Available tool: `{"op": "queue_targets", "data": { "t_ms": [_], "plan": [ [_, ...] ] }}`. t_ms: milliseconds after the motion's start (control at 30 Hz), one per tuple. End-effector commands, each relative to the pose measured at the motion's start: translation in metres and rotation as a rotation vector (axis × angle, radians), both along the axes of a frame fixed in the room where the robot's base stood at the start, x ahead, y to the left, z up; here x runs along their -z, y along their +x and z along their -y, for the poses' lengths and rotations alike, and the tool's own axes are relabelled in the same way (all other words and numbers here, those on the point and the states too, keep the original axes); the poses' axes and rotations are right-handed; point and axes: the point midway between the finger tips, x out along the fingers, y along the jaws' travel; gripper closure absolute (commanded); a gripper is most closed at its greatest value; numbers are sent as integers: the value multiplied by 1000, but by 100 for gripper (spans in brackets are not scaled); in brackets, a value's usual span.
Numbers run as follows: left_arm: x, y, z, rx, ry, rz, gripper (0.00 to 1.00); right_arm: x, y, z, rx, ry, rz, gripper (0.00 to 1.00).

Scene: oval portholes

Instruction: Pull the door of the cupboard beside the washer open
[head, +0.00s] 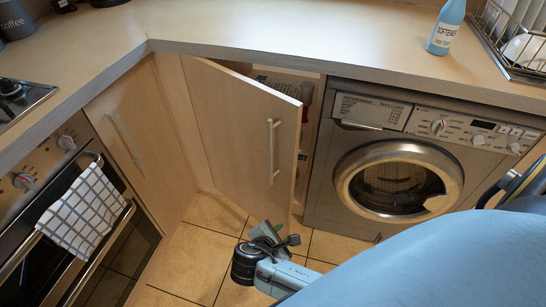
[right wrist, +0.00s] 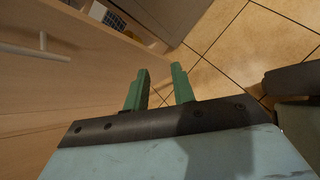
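The pale wooden cupboard door (head: 235,125) left of the washer (head: 398,180) stands partly open. Its free right edge is swung out from the cabinet, and a gap shows the inside. The bar handle (head: 273,150) is upright on the door front; it also shows at the left of the right wrist view (right wrist: 32,48). My right gripper (head: 285,238) is low, below and in front of the handle and apart from it. In the right wrist view its green fingers (right wrist: 160,84) are spread with nothing between them. My left gripper is out of view.
Inside the cupboard, a light basket-like item (head: 280,85) shows behind the door. An oven with a checked towel (head: 82,210) is at the left. A softener bottle (head: 446,28) and a dish rack (head: 512,40) stand on the worktop (head: 320,40). The tiled floor (head: 205,245) is clear.

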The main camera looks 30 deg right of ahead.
Motion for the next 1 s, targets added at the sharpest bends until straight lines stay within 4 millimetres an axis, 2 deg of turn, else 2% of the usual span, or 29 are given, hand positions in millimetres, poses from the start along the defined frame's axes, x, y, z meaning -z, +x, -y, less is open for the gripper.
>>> {"op": "queue_targets", "data": {
  "t_ms": [33,133,200,300,400,567,767,1000],
  "plan": [
    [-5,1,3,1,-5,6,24,-23,23,-10,-88,-148,-21,74],
    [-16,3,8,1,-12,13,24,-71,51,-27,-197,-428,-69,74],
    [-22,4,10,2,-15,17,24,-101,64,-38,-230,-585,-90,74],
    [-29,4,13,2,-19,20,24,-133,73,-51,-243,-741,-107,74],
    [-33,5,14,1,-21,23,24,-150,76,-58,-239,-825,-118,74],
    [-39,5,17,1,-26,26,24,-155,82,-50,-235,-856,-124,74],
    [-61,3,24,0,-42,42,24,-154,100,-16,-235,-854,-123,74],
    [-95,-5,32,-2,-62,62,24,-153,123,26,-235,-852,-123,74]
  ]
}}
